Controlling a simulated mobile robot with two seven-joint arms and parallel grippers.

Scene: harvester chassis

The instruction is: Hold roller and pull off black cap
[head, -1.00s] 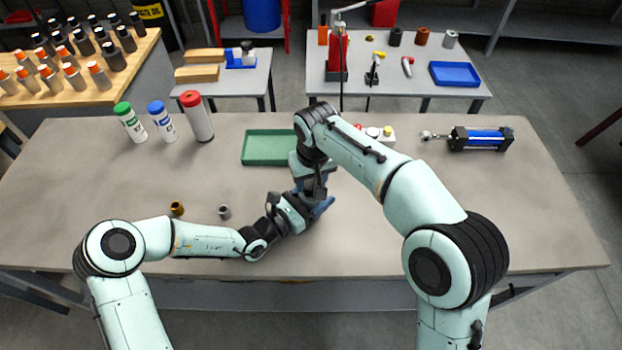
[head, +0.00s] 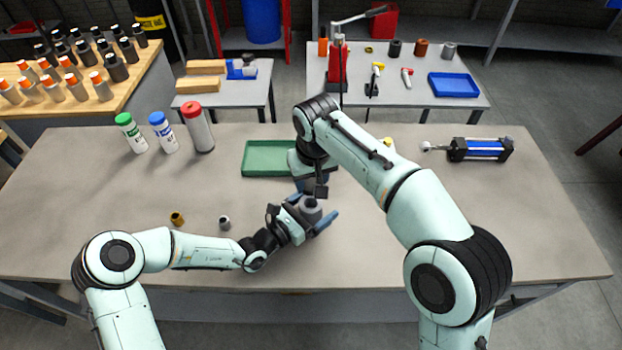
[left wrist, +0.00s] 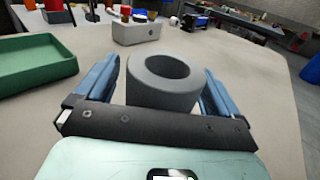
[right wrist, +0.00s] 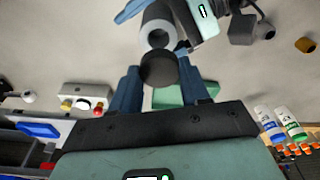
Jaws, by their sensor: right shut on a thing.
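The grey hollow roller (left wrist: 166,82) stands between the fingers of my left gripper (head: 312,208), with a thin gap beside the left finger in the left wrist view. Its open bore faces up; its lower part is hidden. The roller also shows in the right wrist view (right wrist: 158,27). The black cap (right wrist: 158,70) is a short dark disc at the fingertips of my right gripper (right wrist: 160,82), which is shut on it. The cap is apart from the roller, above it. In the head view (head: 313,190) my right gripper hangs just over the roller and the cap is hard to make out.
A green tray (head: 268,170) lies behind the grippers. A brass ring (head: 177,219) and a small grey part (head: 224,223) lie left on the table. A blue cylinder (head: 482,149) lies at the right. Several bottles stand back left. The right front table is clear.

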